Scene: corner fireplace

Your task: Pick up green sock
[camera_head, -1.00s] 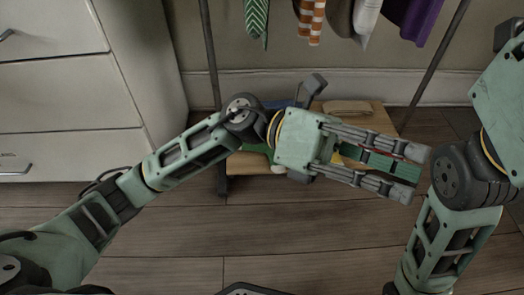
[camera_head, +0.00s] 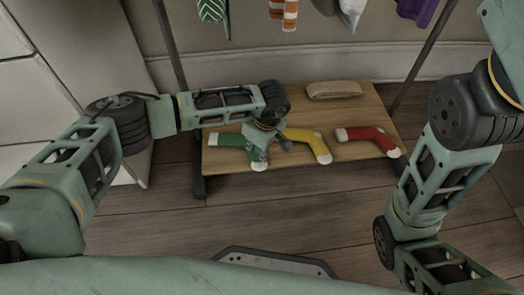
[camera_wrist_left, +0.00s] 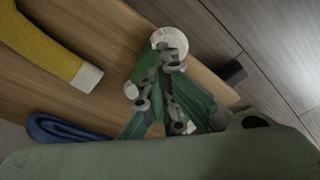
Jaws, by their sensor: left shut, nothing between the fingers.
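The green sock (camera_head: 231,141) lies on the low wooden shelf at its left side, with white cuff and toe. My left gripper (camera_head: 259,153) points down at the sock's bend and partly covers it. In the left wrist view the green sock (camera_wrist_left: 196,98) is behind and around the fingers, with its white end (camera_wrist_left: 170,40) just past the tips. The left gripper (camera_wrist_left: 160,78) looks shut with nothing between its fingers. It is very close to the sock; whether it touches cannot be told. My right gripper is out of view.
A yellow sock (camera_head: 309,142) lies just right of the gripper, and a red sock (camera_head: 368,138) farther right. A folded beige cloth (camera_head: 334,90) lies at the shelf's back. Rack posts (camera_head: 171,45) flank the shelf (camera_head: 345,165). Clothes hang above. A blue item shows in the wrist view (camera_wrist_left: 62,130).

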